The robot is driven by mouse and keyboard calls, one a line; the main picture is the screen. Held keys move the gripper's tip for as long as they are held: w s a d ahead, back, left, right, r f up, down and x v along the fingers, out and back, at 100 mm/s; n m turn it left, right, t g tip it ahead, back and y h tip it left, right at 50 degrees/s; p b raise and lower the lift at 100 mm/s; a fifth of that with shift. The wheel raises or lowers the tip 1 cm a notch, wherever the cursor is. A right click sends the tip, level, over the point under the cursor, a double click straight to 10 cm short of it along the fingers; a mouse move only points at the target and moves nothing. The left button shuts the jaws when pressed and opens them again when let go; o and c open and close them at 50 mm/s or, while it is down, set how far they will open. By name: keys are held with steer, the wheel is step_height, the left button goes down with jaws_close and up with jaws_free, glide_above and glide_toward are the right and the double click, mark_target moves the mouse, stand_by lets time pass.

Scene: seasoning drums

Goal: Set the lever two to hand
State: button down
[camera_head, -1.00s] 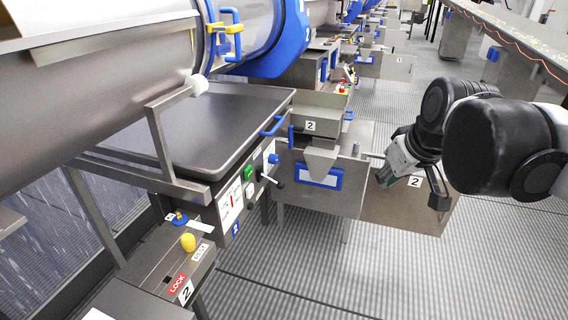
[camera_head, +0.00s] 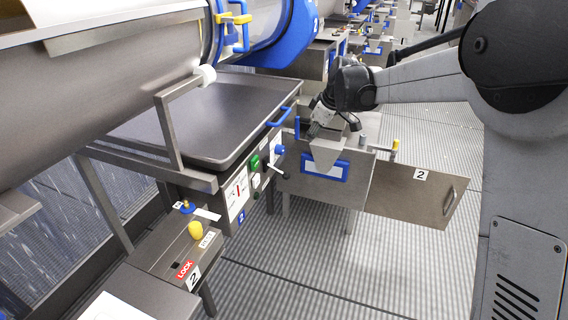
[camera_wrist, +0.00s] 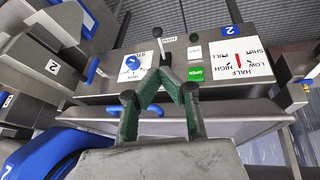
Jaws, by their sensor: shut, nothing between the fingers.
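Lever two is a thin metal rod with a black ball knob on the grey control panel of station 2. It shows in the wrist view (camera_wrist: 157,32) pointing up in the picture, beside a small HAND label (camera_wrist: 169,40). In the head view the lever (camera_head: 277,171) sticks out of the panel front (camera_head: 256,178). My gripper (camera_wrist: 159,77) has green-lined fingers drawn together with nothing between them. Its tips appear just below the lever's rod in the wrist view; I cannot tell whether they touch. In the head view my gripper (camera_head: 318,128) is above and right of the lever, partly hidden.
Beside the lever are a blue knob (camera_wrist: 133,62), a green OPEN button (camera_wrist: 195,74) and a HALF/FULL, LOW/HIGH dial plate (camera_wrist: 239,61). A blue-handled tray (camera_head: 215,115) sits above the panel.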

steer(key=w+a+f+n, duration=0.3)
steer(key=w+a+f, duration=0.3)
steer(key=a+f, duration=0.15)
steer(key=b, duration=0.1)
glide_above(284, 173)
steer(key=a, duration=0.1)
step_height(284, 173, down, 9)
steer(key=shift+s+d+f+g+y, duration=0.15)
steer(key=shift+d+f+g+y, duration=0.1)
steer(key=shift+f, duration=0.35)
steer(key=shift+s+d+f+g+y, duration=0.15)
steer(key=shift+d+f, duration=0.05)
steer(key=shift+f, duration=0.35)
steer(key=shift+w+d+f+b, duration=0.1)
steer(key=shift+d+f+b, duration=0.2)
steer(key=shift+f, duration=0.3)
steer(key=shift+f+b, duration=0.85)
steer(key=shift+f, duration=0.1)
steer(key=shift+r, duration=0.2)
